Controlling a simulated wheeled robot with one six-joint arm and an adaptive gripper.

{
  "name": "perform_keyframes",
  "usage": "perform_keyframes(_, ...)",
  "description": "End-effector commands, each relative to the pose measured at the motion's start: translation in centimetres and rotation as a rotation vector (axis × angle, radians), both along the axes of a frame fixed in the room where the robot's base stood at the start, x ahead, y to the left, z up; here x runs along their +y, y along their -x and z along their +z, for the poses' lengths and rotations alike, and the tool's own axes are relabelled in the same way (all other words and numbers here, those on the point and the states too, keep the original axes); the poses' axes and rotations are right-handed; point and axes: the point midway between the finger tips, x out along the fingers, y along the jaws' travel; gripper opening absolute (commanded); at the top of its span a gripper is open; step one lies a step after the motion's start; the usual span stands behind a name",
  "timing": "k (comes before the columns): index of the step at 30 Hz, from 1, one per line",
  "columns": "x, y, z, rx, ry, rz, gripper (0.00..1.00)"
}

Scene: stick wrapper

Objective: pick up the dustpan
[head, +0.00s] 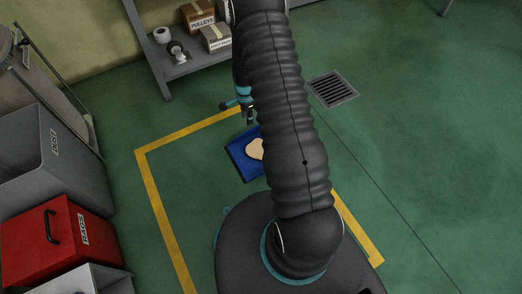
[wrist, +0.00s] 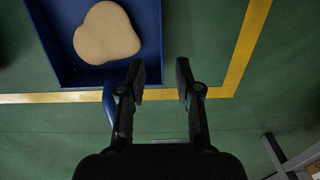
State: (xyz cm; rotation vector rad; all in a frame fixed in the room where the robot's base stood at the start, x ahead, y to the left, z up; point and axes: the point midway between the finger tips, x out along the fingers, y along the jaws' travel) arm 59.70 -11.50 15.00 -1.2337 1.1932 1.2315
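The blue dustpan (head: 236,163) lies on the green floor, partly hidden behind my arm in the head view. A beige rounded piece (head: 255,149) rests in it. In the wrist view the dustpan (wrist: 66,68) fills the upper left, with the beige piece (wrist: 106,33) inside. A narrow blue part, which looks like its handle (wrist: 108,104), extends from its edge just left of my left finger. My gripper (wrist: 162,82) is open and empty, its fingers apart to the right of that part. In the head view my gripper (head: 246,108) shows just beyond the dustpan.
A yellow line (head: 166,216) frames the floor around the dustpan. A red bin (head: 65,238) and grey bins (head: 55,160) stand at the left. A shelf (head: 185,65) with boxes and rolls is at the back. A floor grate (head: 333,89) lies right of my arm; the floor there is clear.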

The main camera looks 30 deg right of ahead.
Motion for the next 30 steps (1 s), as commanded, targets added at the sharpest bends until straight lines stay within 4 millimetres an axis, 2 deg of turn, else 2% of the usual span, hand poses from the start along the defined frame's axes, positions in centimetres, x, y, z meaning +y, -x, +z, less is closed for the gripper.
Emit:
perform_keyframes(1, 0.0, 0.1, -1.3, 0.004, -0.001, -0.001, 0.33)
perform_keyframes(3, -0.1, 0.1, -2.6, 0.004, -0.001, -0.001, 0.33)
perform_keyframes(7, -0.1, 0.1, -4.5, 0.003, -0.001, -0.001, 0.33)
perform_keyframes(17, 0.0, 0.0, -6.4, 0.002, -0.001, 0.0, 0.33)
perform_keyframes(26, 0.3, -0.1, -10.3, 0.003, -0.001, -0.001, 0.33)
perform_keyframes(30, 0.3, -0.2, -11.0, 0.001, 0.0, -0.001, 0.33)
